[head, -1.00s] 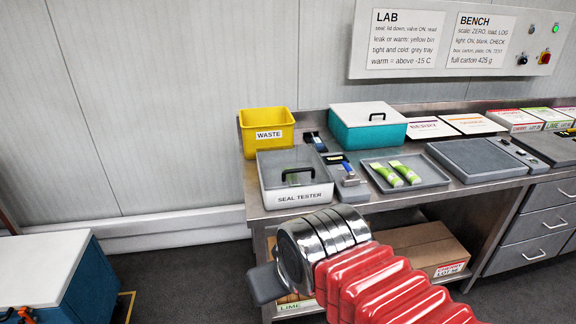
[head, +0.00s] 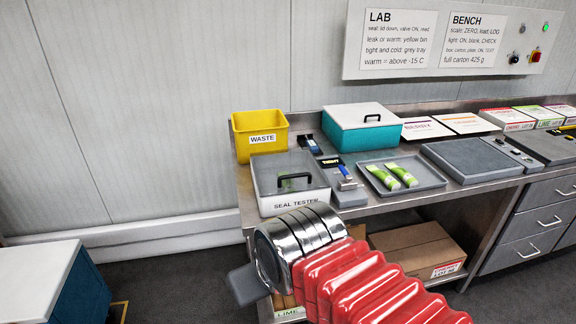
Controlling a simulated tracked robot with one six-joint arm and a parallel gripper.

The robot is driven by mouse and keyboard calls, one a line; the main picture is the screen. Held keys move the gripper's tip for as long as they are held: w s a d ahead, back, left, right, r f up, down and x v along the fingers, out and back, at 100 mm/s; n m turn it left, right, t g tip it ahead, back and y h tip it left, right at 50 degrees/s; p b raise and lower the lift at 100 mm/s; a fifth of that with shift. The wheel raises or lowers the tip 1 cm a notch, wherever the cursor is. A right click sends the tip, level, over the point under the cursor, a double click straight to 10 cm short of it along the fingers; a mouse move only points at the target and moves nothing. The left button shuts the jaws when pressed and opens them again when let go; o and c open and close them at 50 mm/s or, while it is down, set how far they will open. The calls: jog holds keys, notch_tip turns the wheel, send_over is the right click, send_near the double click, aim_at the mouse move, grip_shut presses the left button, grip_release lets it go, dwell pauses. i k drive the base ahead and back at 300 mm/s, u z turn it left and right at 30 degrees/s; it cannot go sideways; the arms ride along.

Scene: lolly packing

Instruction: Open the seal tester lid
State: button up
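The seal tester (head: 290,205) stands at the left end of the steel bench, a white box labelled on its front. Its see-through grey lid (head: 270,165) lies shut on top, with a black handle (head: 293,177) standing up. A green shape shows dimly through the lid. My gripper (head: 243,285) is in front of and below the tester, left of its front edge, clear of the lid. Only a dark grey finger part shows past my silver wrist; the rest is hidden, so its opening cannot be told.
A yellow waste bin (head: 243,146) stands behind the tester. A teal box (head: 350,138) with a white lid is behind right. A small grey unit with a blue lever (head: 345,170) sits right of the tester. A grey tray (head: 428,181) holds two green packs.

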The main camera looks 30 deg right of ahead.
aim_at(281, 178)
jog(key=i, duration=0.85)
jog(key=z, duration=0.05)
